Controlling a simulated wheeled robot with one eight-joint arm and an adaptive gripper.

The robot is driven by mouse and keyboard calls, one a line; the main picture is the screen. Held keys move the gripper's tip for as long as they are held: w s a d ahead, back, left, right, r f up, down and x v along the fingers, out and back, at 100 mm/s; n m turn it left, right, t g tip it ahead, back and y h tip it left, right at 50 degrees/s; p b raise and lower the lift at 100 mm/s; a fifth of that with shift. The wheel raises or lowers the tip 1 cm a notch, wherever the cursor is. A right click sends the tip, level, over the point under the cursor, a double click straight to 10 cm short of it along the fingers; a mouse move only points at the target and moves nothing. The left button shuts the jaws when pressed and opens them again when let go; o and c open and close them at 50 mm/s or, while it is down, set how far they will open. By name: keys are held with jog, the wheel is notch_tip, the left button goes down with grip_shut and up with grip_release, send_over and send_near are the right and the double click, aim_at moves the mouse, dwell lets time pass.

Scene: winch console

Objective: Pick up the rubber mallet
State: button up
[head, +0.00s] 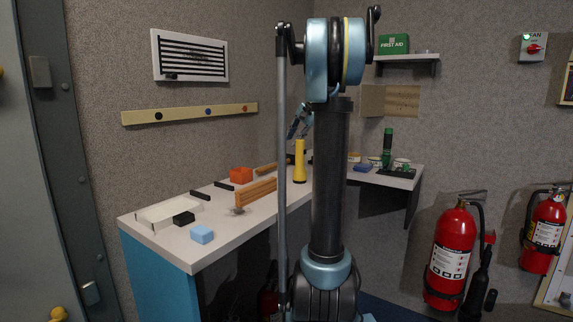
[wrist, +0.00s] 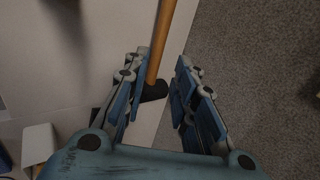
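The rubber mallet shows in the wrist view, with a wooden handle (wrist: 164,40) and a black head (wrist: 155,90). It lies on the pale console top near its edge by the carpeted wall. My gripper (wrist: 158,66) is open, its two blue-padded fingers on either side of the mallet in the picture, with gaps; contact is not visible. In the head view my gripper (head: 298,126) hangs above the console behind a yellow flashlight. There a short wooden handle (head: 266,168) shows left of the flashlight, probably the mallet's; its head is hidden.
The yellow flashlight (head: 299,162) stands upright near my gripper. A wooden block-like piece (head: 256,191), an orange box (head: 241,175), a blue block (head: 202,235) and a white tray (head: 150,222) are on the console (head: 185,246). A green-and-black device (head: 388,150) stands farther right.

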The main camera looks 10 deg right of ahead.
aim_at(279, 163)
jog(key=x, duration=1.5)
jog(key=shift+w+d, duration=0.1)
jog(key=shift+d, duration=0.05)
grip_shut()
